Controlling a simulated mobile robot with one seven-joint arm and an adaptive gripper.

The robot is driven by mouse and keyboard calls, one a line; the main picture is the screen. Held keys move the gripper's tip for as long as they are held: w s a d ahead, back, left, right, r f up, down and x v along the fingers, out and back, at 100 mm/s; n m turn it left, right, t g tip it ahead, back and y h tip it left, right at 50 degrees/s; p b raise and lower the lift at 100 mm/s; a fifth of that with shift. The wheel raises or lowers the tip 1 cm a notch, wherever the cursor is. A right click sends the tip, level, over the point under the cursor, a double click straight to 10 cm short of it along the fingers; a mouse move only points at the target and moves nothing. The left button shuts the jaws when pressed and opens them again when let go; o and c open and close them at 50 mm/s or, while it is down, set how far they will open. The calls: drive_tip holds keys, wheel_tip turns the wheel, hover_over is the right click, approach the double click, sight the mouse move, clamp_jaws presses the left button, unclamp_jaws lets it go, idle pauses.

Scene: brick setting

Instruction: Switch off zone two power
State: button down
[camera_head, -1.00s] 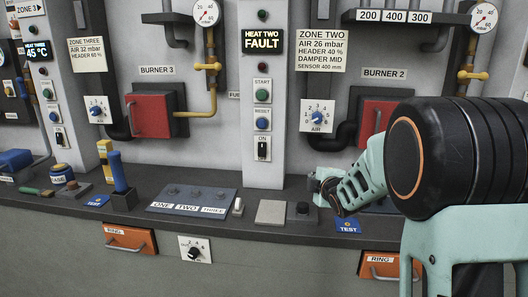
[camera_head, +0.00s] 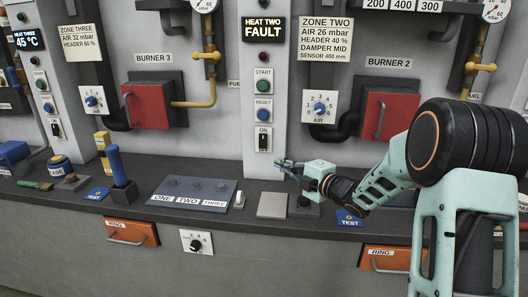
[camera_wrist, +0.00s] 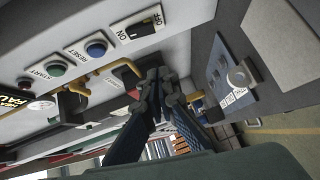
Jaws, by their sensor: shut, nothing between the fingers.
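The zone two column (camera_head: 285,110) carries a lit "HEAT TWO FAULT" display (camera_head: 263,30), a green START button (camera_head: 263,86), a blue RESET button (camera_head: 263,116) and a black rocker switch (camera_head: 263,140) labelled ON. In the wrist view, the switch (camera_wrist: 138,28) is at the top, past the blue RESET button (camera_wrist: 95,48). My gripper (camera_head: 283,166) is in front of the column's foot, a little below and right of the switch, pointing left. In the wrist view, its dark fingers (camera_wrist: 160,80) are together and empty, apart from the switch in the picture.
A panel (camera_head: 218,186) labelled ONE, TWO, THREE lies on the counter to the left. A small white lever (camera_head: 239,200) and a grey plate (camera_head: 272,206) are near my gripper. The AIR dial (camera_head: 320,107) and red burner 2 door (camera_head: 386,116) are to the right.

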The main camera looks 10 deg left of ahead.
sight(263, 141)
drive_tip(key=w+d+p+x, duration=0.1)
drive_tip(key=w+d+x, duration=0.1)
drive_tip(key=x, duration=1.1)
drive_tip(key=shift+f+p, duration=0.15)
drive_tip(key=shift+p, duration=0.2)
drive_tip(key=shift+s, duration=0.1)
drive_tip(key=b, duration=0.3)
drive_tip(key=shift+w+f+n+t, duration=0.1)
drive_tip(key=shift+w+n+t, duration=0.2)
drive_tip(key=shift+b, duration=0.35)
